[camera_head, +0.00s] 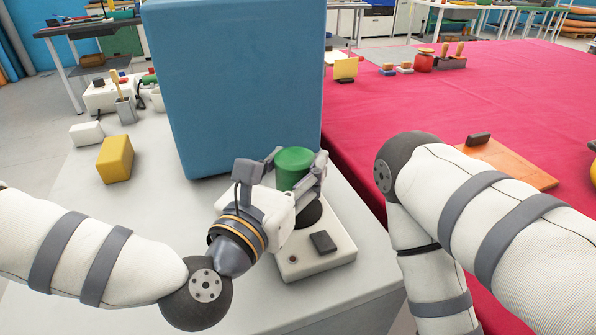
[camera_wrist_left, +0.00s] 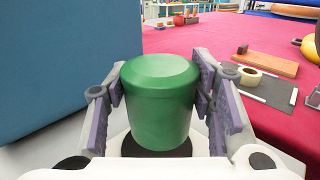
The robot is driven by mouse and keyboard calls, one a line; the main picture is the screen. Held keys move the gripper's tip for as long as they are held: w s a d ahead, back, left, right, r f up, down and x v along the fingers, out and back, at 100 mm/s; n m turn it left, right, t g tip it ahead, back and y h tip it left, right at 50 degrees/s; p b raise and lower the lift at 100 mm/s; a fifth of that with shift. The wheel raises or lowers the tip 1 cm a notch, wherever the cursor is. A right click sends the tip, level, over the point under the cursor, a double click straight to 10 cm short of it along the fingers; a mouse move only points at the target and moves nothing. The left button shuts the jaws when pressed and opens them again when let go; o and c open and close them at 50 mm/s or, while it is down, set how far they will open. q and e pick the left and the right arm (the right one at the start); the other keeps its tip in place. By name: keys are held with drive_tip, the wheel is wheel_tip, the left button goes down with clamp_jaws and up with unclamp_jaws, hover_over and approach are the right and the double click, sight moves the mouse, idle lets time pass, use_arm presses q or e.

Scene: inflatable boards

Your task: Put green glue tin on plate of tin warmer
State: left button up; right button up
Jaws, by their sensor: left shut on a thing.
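The green glue tin (camera_head: 293,167) is upright between the fingers of my left gripper (camera_head: 296,172), which is shut on it. In the left wrist view the tin (camera_wrist_left: 159,103) fills the middle, with a finger pressed on each side. The tin warmer (camera_head: 318,251) is a white box with a dark switch on the grey table. Its round black plate (camera_head: 308,214) is partly hidden by the gripper; it also shows under the tin in the left wrist view (camera_wrist_left: 155,150). I cannot tell whether the tin touches the plate. My right gripper is out of view.
A large blue block (camera_head: 235,85) stands close behind the tin. A yellow block (camera_head: 115,159) and a white block (camera_head: 86,133) lie at the table's left. The red-covered table (camera_head: 400,110) is on the right, with an orange board (camera_head: 515,165) on it.

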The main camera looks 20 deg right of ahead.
use_arm(q)
drive_tip(key=f, duration=0.1)
drive_tip(key=w+f+b, duration=0.1)
drive_tip(key=f, duration=0.1)
drive_tip(key=f+b, duration=0.1)
drive_tip(key=f, duration=0.1)
drive_tip(key=shift+w+d+f, duration=0.1)
drive_tip(key=shift+w+d, duration=0.25)
drive_tip(key=shift+s+r, duration=0.35)
drive_tip(key=shift+s+a+r, duration=0.15)
drive_tip(key=shift+r, duration=0.05)
drive_tip(key=shift+w+f, duration=0.2)
drive_tip(key=shift+f, duration=0.1)
drive_tip(key=o, duration=1.6)
drive_tip(key=shift+r, duration=0.1)
drive_tip(key=shift+c, duration=0.2)
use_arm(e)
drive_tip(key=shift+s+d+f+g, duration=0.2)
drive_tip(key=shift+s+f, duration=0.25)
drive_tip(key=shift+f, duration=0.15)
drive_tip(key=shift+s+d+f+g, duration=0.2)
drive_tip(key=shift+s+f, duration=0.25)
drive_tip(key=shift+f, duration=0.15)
use_arm(q)
drive_tip(key=shift+r, duration=0.1)
drive_tip(key=shift+s+a, duration=0.15)
drive_tip(key=shift+s, duration=0.05)
drive_tip(key=v, duration=1.1)
drive_tip(key=shift+s+a, duration=0.2)
